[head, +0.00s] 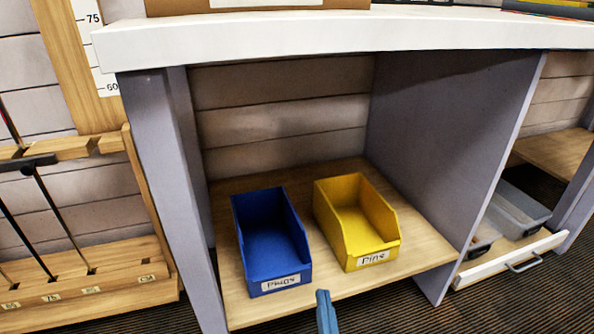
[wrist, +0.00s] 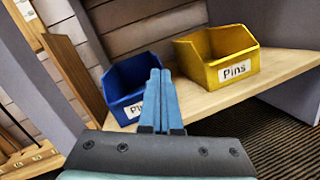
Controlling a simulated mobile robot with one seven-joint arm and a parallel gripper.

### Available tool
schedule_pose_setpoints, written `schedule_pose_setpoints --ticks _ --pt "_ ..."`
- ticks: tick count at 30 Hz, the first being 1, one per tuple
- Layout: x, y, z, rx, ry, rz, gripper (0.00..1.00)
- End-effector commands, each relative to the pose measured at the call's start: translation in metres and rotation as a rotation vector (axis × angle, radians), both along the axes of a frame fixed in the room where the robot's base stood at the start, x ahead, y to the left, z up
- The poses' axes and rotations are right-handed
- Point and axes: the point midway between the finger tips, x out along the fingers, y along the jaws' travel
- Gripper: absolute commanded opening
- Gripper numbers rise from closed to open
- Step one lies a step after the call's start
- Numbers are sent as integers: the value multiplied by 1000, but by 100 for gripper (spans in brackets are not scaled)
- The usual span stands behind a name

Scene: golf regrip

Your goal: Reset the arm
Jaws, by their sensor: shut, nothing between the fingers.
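My gripper (wrist: 160,75) shows in the wrist view with its two blue fingers together and nothing between them. It points toward the low shelf, with the fingers seen in front of the blue bin's right part. In the head view only the blue fingertips of my gripper (head: 323,296) show at the bottom edge, in front of the shelf's front edge. The rest of my arm is out of view there.
A blue bin (head: 270,240) labelled "Plugs" and a yellow bin (head: 357,222) labelled "Pins" stand on a wooden shelf (head: 428,245) under a white counter (head: 300,34). Grey side panels flank the shelf. A club rack (head: 85,285) stands left; an open drawer (head: 512,258) is right.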

Motion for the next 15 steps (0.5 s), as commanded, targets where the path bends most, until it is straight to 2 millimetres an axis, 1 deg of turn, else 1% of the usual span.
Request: schedule_pose_setpoints --ticks 1,2,3,5,6,8,9,10,12,15 --pt "15 -11 38 176 -39 -50 0" --pt "21 -17 55 295 -54 -73 0" --pt "28 -25 78 455 -77 -99 0" --pt "35 -34 109 698 -106 -120 0" --pt "38 -38 128 860 -125 -126 0" --pt "42 -42 153 1106 -145 -122 0" --pt "43 -41 169 1269 -152 -112 0" --pt "43 -40 181 1391 -156 -100 0" --pt "43 -33 203 1661 -147 -66 0" --pt "39 -17 230 1997 -105 -15 0"
